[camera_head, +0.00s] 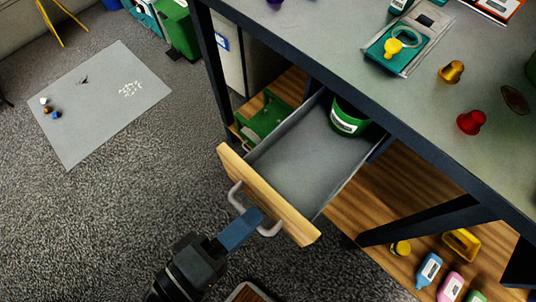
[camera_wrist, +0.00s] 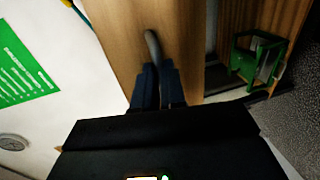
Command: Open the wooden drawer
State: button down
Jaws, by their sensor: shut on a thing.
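The wooden drawer (camera_head: 267,196) under the table is pulled well out, and its grey inside shows. A green cup-like container with a white label (camera_head: 348,117) stands inside it near the back right. The drawer front has a light grey curved handle (camera_head: 236,197). My gripper (camera_head: 250,222) is at the right part of this handle, its blue fingers shut on it. In the wrist view the fingers (camera_wrist: 158,82) close around the handle (camera_wrist: 152,45) against the wooden front (camera_wrist: 122,50). The part of the handle between the fingers is hidden.
The table (camera_head: 330,60) above holds a device (camera_head: 410,35), a red knob-like thing (camera_head: 471,122) and a gold one (camera_head: 451,72). A green crate (camera_head: 264,118) sits on the lower shelf left of the drawer. Several bottles stand at the lower right.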

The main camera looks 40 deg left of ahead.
jog(key=shift+f+p+v, duration=0.2)
jog(key=shift+p+v, duration=0.05)
jog(key=shift+v, duration=0.7)
jog(key=shift+f+p+v, duration=0.2)
jog(key=shift+v, duration=0.8)
jog(key=shift+f+p+v, duration=0.2)
jog(key=shift+p+v, duration=0.05)
jog(key=shift+v, duration=0.7)
jog(key=shift+s, duration=0.1)
jog(key=c, duration=1.2)
grip_release()
jog(key=shift+v, duration=3.9)
